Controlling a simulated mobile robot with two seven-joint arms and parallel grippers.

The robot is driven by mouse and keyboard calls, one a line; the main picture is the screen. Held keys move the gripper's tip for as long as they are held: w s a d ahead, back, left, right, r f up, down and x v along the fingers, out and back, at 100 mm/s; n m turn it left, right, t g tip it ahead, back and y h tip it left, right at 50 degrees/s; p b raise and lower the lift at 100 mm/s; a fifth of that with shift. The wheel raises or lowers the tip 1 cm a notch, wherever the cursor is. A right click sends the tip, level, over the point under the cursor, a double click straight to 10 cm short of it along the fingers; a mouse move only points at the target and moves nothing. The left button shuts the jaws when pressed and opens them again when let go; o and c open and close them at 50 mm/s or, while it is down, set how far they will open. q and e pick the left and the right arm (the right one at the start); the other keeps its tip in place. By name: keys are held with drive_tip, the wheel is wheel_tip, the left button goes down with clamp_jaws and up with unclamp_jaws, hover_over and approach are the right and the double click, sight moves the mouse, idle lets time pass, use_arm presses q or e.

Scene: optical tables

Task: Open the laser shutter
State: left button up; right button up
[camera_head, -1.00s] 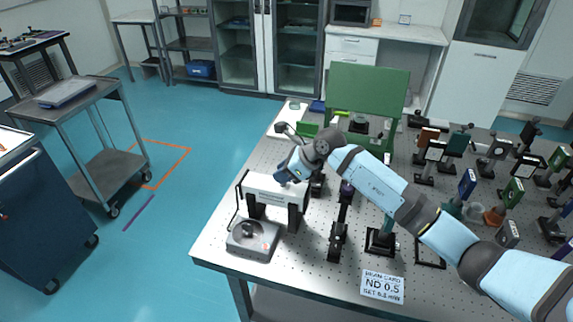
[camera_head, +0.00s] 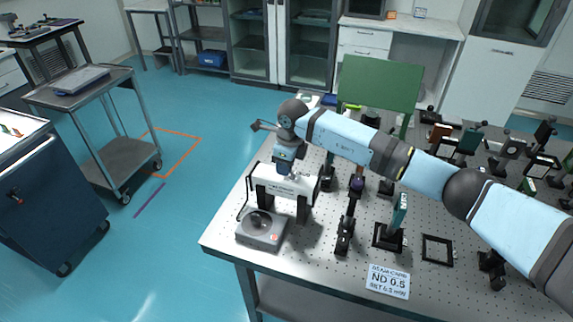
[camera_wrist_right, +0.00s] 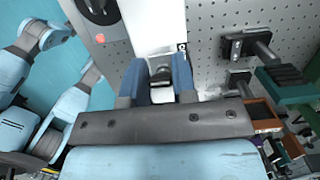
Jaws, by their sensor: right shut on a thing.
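The laser (camera_head: 282,191) is a white box on black legs near the left edge of the optical table; its white casing also shows in the right wrist view (camera_wrist_right: 155,25). My right gripper (camera_head: 290,174) reaches down onto the top of the laser from behind. In the right wrist view its two blue fingers (camera_wrist_right: 160,66) stand on either side of a small dark part, the shutter piece (camera_wrist_right: 161,74), and are shut on it. Whether the shutter is open cannot be told.
A grey control box (camera_head: 261,230) with a black knob and red button sits in front of the laser. Dark optic mounts (camera_head: 345,236) stand to the right. A green panel (camera_head: 382,86) stands behind.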

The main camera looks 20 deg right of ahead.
idle(0.4)
drive_tip(key=o, duration=0.9)
drive_tip(key=r, duration=0.4)
drive_tip(key=r+b, duration=0.1)
drive_tip(key=r, duration=0.4)
drive_tip(key=s+d+r+b, duration=0.1)
drive_tip(key=r, duration=0.3)
drive_tip(key=shift+d+r, duration=0.1)
drive_tip(key=shift+r, duration=0.25)
